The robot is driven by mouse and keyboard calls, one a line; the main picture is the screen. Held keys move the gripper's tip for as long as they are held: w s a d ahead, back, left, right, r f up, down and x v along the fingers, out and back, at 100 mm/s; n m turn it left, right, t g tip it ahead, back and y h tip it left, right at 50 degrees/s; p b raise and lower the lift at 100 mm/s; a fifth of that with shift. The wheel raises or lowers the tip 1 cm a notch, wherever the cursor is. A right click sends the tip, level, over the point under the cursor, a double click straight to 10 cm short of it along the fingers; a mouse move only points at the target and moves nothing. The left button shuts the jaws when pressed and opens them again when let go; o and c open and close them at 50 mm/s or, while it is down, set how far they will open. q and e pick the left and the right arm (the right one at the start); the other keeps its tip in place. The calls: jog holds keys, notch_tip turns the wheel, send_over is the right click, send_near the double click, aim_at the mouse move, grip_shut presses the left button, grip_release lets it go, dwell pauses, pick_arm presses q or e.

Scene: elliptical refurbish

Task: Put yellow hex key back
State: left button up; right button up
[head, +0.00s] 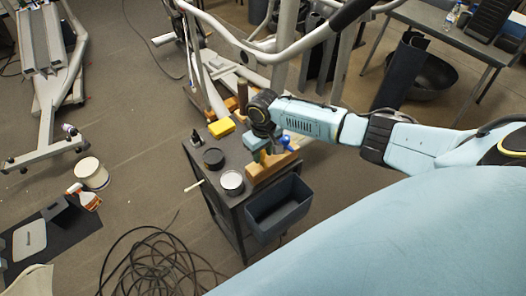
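My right arm comes in from the right, and its gripper (262,150) points down over the small dark tool cart (212,178), just above or at a wooden block holder (268,169). The fingers are small and partly hidden, so I cannot tell whether they are open or shut. A blue-handled tool (286,141) stands at the holder, right beside the gripper. I cannot make out a yellow hex key. A yellow block-like object (221,128) lies on the cart's far left part. My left gripper is not in view.
An open tin (232,182) and a dark round container (214,158) stand on the cart. A grey bin (279,208) hangs on its front. Exercise machine frames rise behind. A cable coil (155,265) and a white bucket (91,173) are on the floor at left.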

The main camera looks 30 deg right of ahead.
jog(key=o, duration=0.3)
jog(key=shift+o, duration=0.2)
notch_tip(320, 180, up, 13)
jog(key=shift+r, duration=0.2)
jog(key=shift+s, duration=0.15)
dwell(0.3)
